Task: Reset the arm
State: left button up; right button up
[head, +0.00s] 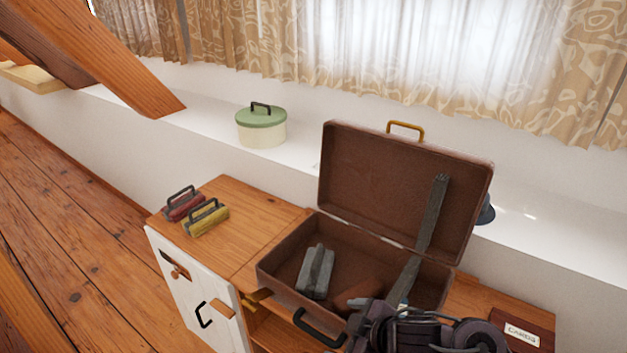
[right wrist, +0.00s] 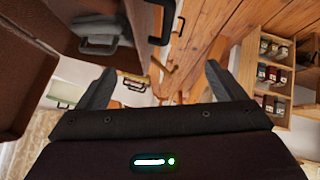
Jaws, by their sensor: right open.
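My right gripper (right wrist: 158,76) is open in the right wrist view, with its two grey fingers wide apart and nothing between them. In the head view my dark right arm is at the bottom, in front of the open brown suitcase (head: 338,184); I cannot make out its fingertips there. The suitcase also shows at the upper left of the right wrist view (right wrist: 40,40). A grey handled block (head: 316,271) lies in the suitcase. My left gripper is not in view.
A red block (head: 184,205) and a yellow block (head: 206,217) stand on the wooden cabinet top (head: 255,225). A green-lidded pot (head: 262,127) stands on the white ledge. A timber brace (head: 130,75) crosses the upper left. Floor is clear at left.

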jog(key=s+d+f+m+g+h, duration=0.25)
jog(key=s+d+m+h, duration=0.35)
jog(key=s+d+m, duration=0.7)
jog(key=s+f+n+g, duration=0.1)
jog(key=s+f, duration=0.1)
jog(key=f, duration=1.3)
jog(key=s+f+n+g, duration=0.1)
jog(key=s+f, duration=0.1)
jog(key=f, duration=1.4)
jog(key=s+d+f, duration=0.2)
jog(key=s+f, duration=0.6)
jog(key=s, duration=0.1)
jog(key=s+d+f+g, duration=0.1)
jog(key=s+f, duration=0.7)
jog(key=s, duration=0.1)
jog(key=shift+s+d+f, duration=0.25)
jog(key=shift+s+d, duration=0.1)
jog(key=shift+s, duration=0.05)
